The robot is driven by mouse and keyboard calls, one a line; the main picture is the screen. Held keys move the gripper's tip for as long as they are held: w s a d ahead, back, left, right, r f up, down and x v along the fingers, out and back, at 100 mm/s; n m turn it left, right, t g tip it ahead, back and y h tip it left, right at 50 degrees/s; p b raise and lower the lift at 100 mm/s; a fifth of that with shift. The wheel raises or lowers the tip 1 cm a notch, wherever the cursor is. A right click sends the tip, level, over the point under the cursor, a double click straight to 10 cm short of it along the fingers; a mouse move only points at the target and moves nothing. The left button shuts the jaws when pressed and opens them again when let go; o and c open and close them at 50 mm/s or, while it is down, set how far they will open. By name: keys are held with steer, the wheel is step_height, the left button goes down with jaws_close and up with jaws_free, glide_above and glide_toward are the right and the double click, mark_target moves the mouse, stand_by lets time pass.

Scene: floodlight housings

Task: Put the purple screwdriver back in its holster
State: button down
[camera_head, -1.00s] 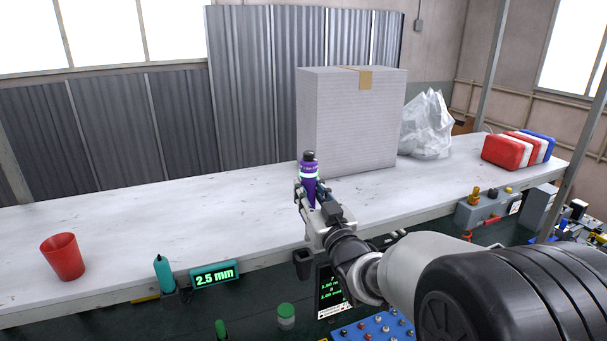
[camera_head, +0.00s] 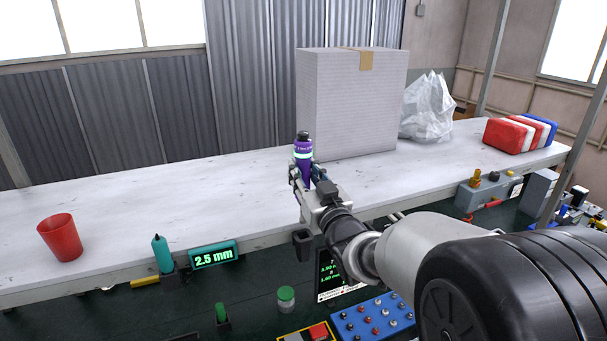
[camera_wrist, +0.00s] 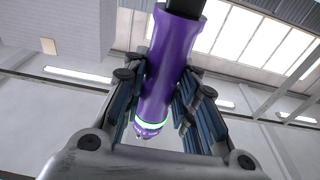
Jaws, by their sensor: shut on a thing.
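The purple screwdriver (camera_head: 303,158) is upright in my gripper (camera_head: 305,177), in front of the large white box and seen against the white bench top. In the wrist view the purple screwdriver (camera_wrist: 172,60) lies between the two fingers of my gripper (camera_wrist: 160,105), which are shut on it. Its glowing green ring and rounded purple end show there. A black holder (camera_head: 303,243), which looks like an empty holster, sits at the front edge of the bench, below my gripper. Whether it is the purple screwdriver's holster I cannot tell for certain.
A teal screwdriver (camera_head: 162,254) stands in a black holder beside a "2.5 mm" display (camera_head: 213,255). A red cup (camera_head: 60,238) is at the left. The large box (camera_head: 352,105) stands behind my gripper. The bench's left middle is clear.

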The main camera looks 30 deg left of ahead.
steer(key=b, duration=0.4)
glide_above(304, 222)
steer(key=shift+w+a+f, duration=0.1)
steer(key=shift+w+f, duration=0.05)
steer(key=shift+f, duration=0.9)
steer(key=shift+w+a+f, duration=0.1)
steer(key=shift+w+f, duration=0.05)
steer(key=shift+f, duration=0.9)
steer(key=shift+b, duration=1.3)
steer(key=shift+f+b, duration=3.65)
steer(key=shift+b, duration=0.2)
steer(key=c, duration=1.2)
jaws_free()
steer(key=shift+f, duration=0.1)
steer(key=shift+s+d+f, duration=0.1)
